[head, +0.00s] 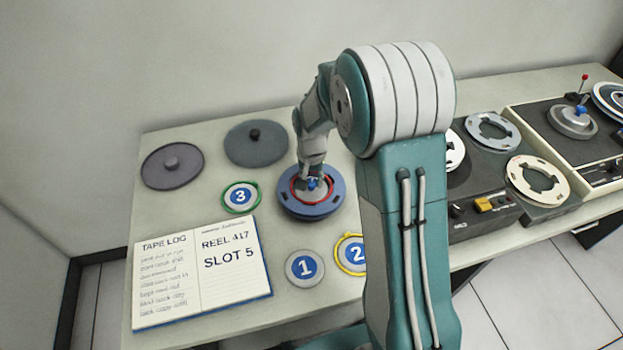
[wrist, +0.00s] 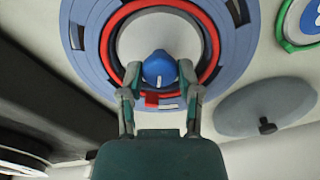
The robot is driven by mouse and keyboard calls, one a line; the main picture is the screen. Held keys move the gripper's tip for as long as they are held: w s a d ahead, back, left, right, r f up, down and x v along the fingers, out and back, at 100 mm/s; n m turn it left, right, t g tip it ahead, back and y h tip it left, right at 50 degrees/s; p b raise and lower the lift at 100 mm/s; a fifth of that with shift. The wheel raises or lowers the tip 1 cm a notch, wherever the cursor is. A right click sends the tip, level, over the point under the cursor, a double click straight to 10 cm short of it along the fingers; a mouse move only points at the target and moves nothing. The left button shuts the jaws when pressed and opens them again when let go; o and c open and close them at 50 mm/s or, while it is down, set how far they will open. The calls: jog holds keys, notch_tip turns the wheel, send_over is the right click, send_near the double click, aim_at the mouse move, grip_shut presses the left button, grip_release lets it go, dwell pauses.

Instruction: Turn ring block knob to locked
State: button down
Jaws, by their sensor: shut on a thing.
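The ring block is a blue disc (head: 318,209) with a red ring and a grey centre, lying on the table; it fills the top of the wrist view (wrist: 88,45). Its blue knob (wrist: 160,68) stands at the centre and has a white line on it. A red mark (wrist: 152,99) and a white mark (wrist: 169,106) lie beside the knob. My gripper (wrist: 160,80) is shut on the knob, one finger on each side. In the head view my gripper (head: 312,180) reaches down over the disc and partly hides it.
Numbered discs 1 (head: 305,268), 2 (head: 350,254) and 3 (head: 240,197) lie around the block. A tape log book (head: 202,272) lies at front left. Two dark lids (head: 172,166) (head: 256,144) lie behind. Tape machines (head: 485,215) stand at right.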

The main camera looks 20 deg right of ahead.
aim_at(310, 182)
jog(key=shift+s+f, duration=0.1)
jog(key=shift+f, duration=0.05)
jog(key=shift+c, duration=1.5)
grip_release()
jog(key=shift+a, duration=0.1)
jog(key=shift+r, duration=0.35)
notch_tip(310, 182, up, 11)
jog(key=shift+r, duration=0.2)
jog(key=s+r+n+t, duration=0.2)
jog(key=s+r+t, duration=0.1)
jog(key=s+r, duration=0.7)
jog(key=s+n+t, duration=0.2)
jog(key=s+n, duration=0.1)
jog(key=s, duration=1.1)
jog(key=shift+r+t, duration=0.3)
jog(key=shift+r, duration=0.1)
